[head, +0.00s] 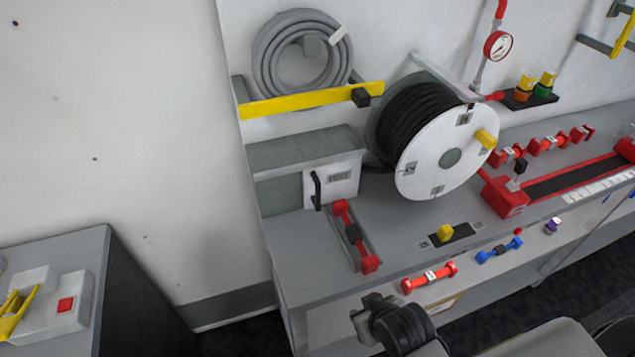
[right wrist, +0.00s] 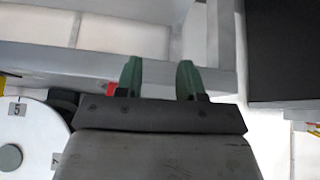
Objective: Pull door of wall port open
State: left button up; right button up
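The wall port is a grey box (head: 280,155) on the counter against the wall, left of the hose reel in the head view. Its white door (head: 343,182) has a small label and looks closed. A black vertical handle (head: 316,190) is on the door's left side. My right gripper (head: 366,312) is in front of the counter's front edge, well below and apart from the handle. In the right wrist view its two green fingers (right wrist: 159,80) are spread with nothing between them. The handle cannot be made out there. My left gripper is not in view.
The white-faced reel (head: 442,160) is right of the port. A yellow bar (head: 310,102) runs above it. Red and blue handles line the front ledge. A grey cabinet (head: 130,290) stands at left.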

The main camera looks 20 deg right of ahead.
notch_tip(320, 180, up, 4)
jog(key=w+t, duration=0.2)
jog(key=m+t, duration=0.1)
jog(key=t, duration=0.8)
send_near(319, 190)
jog(key=w, duration=0.3)
jog(key=w+p, duration=0.1)
jog(key=w, duration=0.3)
jog(key=w+p, duration=0.1)
jog(key=w, duration=0.2)
jog(key=shift+w+a+f, duration=0.15)
jog(key=shift+w+f, duration=0.1)
jog(key=shift+w, duration=0.05)
grip_shut()
